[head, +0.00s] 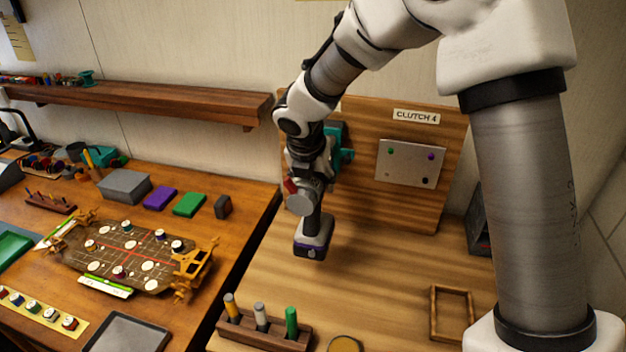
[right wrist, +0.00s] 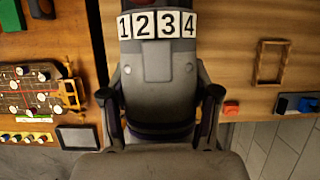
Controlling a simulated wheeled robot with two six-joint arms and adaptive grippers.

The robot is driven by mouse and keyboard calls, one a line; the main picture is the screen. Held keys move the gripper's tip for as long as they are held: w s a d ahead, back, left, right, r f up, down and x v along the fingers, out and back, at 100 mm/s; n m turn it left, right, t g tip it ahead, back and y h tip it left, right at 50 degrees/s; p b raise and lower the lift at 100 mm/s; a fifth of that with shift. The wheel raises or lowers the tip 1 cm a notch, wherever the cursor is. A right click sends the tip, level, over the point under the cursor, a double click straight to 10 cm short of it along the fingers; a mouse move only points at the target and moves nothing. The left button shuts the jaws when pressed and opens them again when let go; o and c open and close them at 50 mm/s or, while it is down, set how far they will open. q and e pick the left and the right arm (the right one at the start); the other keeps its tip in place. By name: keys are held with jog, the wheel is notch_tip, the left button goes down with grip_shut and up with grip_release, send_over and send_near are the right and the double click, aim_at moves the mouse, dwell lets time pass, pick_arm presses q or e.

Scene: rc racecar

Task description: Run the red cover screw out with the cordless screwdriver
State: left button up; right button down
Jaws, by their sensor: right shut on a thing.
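My right gripper (right wrist: 160,95) is shut around the cordless screwdriver (right wrist: 158,72), with one finger on each side of its grey body. In the head view the screwdriver's dark base with a purple band (head: 313,246) hangs below my right wrist, above the right-hand bench. The light grey cover plate (head: 402,170) is on the upright wooden panel, right of my wrist and apart from it. Green (head: 391,151) and purple (head: 431,157) screw heads show on it, with dark spots lower down. I cannot make out a red screw head. The screwdriver's tip is hidden. My left gripper is out of view.
The wooden panel (head: 457,140) carries a "CLUTCH 4" label. A rack (head: 262,335) of coloured pegs and an empty wooden frame (head: 434,310) are on the right-hand bench. The racecar chassis (head: 145,250) lies on the left bench. A teal part shows behind my wrist.

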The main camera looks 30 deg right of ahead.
jog(key=shift+w+d+r, duration=0.1)
jog(key=shift+w+d, duration=0.35)
dwell(1.1)
jog(key=shift+a+r+p, duration=0.1)
jog(key=shift+r+p, duration=0.1)
jog(key=shift+p, duration=0.2)
dwell(0.5)
jog(key=shift+s+a+f, duration=0.15)
jog(key=shift+s+a, duration=0.4)
jog(key=shift+s+a+p, duration=0.55)
jog(key=shift+s+a, duration=0.35)
jog(key=shift+a, duration=0.2)
jog(key=shift+s+a, duration=0.15)
jog(key=shift+f, duration=0.1)
